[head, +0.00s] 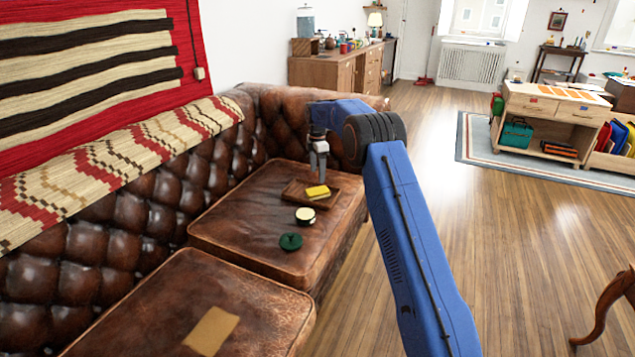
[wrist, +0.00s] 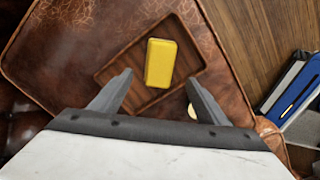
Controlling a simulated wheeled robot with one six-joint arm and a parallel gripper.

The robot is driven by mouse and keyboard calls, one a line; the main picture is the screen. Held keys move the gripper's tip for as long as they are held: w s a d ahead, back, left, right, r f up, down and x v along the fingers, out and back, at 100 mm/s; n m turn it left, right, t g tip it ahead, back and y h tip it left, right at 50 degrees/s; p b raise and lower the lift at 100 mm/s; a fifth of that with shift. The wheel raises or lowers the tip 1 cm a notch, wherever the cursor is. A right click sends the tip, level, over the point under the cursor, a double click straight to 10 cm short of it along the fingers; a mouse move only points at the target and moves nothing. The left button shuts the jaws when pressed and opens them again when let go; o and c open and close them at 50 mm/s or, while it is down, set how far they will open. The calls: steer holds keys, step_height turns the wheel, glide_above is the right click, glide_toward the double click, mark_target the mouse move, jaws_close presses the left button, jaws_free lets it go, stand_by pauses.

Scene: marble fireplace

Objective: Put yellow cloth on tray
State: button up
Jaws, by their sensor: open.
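The yellow cloth (head: 317,191) is a small folded block on the brown wooden tray (head: 295,193), which lies on the far seat cushion of the leather sofa. In the wrist view the yellow cloth (wrist: 160,63) rests inside the rim of the tray (wrist: 112,73). My gripper (head: 320,178) is over the tray, close to the cloth. In the wrist view the fingers of my gripper (wrist: 155,92) are spread apart, with nothing between their tips. The cloth lies just beyond them.
A small cream-topped round container (head: 306,215) and a dark green round object (head: 291,241) sit on the same cushion in front of the tray. A tan flat piece (head: 211,331) lies on the near cushion. The wood floor (head: 440,150) to the right is open.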

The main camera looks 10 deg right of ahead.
steer(key=s+d+r+m+t, duration=0.1)
steer(key=s+r+m, duration=0.1)
steer(key=s+r, duration=0.65)
steer(key=s+d+r+m, duration=0.1)
steer(key=s+r+m, duration=0.2)
steer(key=s+r, duration=0.55)
steer(key=s+d+r+m+t, duration=0.1)
steer(key=s+r+m, duration=0.1)
steer(key=s+r, duration=0.45)
steer(key=s+d+r+m, duration=0.1)
steer(key=s+r+m, duration=0.25)
steer(key=s, duration=0.55)
steer(key=s+d+m+t, duration=0.15)
steer(key=s+m, duration=0.35)
steer(key=s, duration=1.8)
steer(key=s+f+m, duration=0.2)
steer(key=s+f, duration=0.3)
steer(key=s, duration=0.3)
steer(key=s+f+m+t, duration=0.1)
steer(key=s+f+m, duration=0.1)
steer(key=s+f, duration=0.3)
steer(key=s, duration=0.3)
steer(key=shift+s+d, duration=0.15)
steer(key=shift+s, duration=0.25)
